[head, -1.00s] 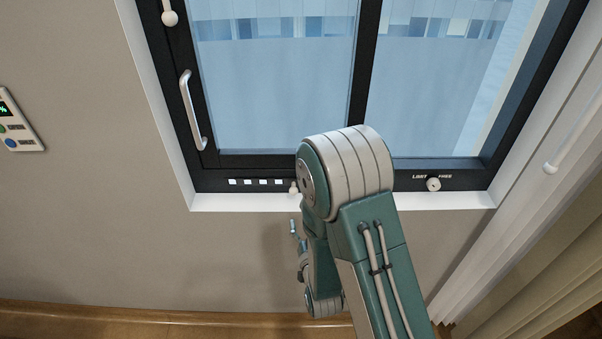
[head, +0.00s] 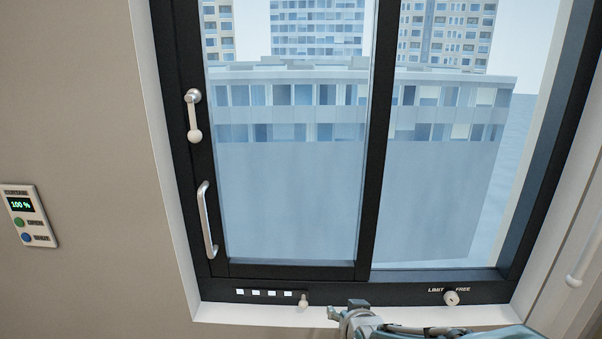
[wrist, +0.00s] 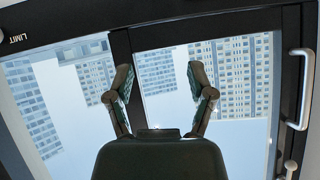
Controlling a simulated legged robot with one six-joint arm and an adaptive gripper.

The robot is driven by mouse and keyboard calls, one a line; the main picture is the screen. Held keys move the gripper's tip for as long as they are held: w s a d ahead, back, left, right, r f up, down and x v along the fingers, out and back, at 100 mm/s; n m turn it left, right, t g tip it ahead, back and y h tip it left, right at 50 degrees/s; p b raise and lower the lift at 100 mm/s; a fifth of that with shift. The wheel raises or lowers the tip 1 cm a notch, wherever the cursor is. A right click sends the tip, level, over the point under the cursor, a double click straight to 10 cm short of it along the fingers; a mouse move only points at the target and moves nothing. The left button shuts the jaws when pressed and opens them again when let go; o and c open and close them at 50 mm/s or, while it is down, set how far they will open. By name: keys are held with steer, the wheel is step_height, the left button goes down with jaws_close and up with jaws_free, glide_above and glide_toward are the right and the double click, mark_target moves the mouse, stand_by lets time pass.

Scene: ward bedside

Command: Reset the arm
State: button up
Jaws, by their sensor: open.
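My gripper (wrist: 160,88) is open and empty in the wrist view, its two fingers apart with window glass behind them. In the head view, part of my arm shows at the bottom edge, just below the window frame. The gripper's fingers cannot be made out clearly there. The dark-framed window (head: 377,150) fills most of the head view, with a silver pull handle (head: 207,220) on its left sash. That handle also shows at the right of the wrist view (wrist: 301,90).
A lever handle (head: 194,117) sits above the pull handle. A knob (head: 451,298) marked LIMIT and FREE and a small pale peg (head: 303,303) are on the lower frame. A wall panel (head: 29,216) reading 100 % is at the left. A pale wand (head: 585,245) hangs at the right.

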steer(key=s+d+r+g, duration=0.2)
steer(key=s+d+r, duration=0.1)
steer(key=s, duration=0.7)
steer(key=s+d+r+g+h, duration=0.1)
steer(key=s+d+r+g, duration=0.2)
steer(key=s, duration=0.7)
step_height(320, 180, up, 2)
steer(key=shift+s+d+r+g, duration=0.15)
steer(key=shift+g, duration=0.15)
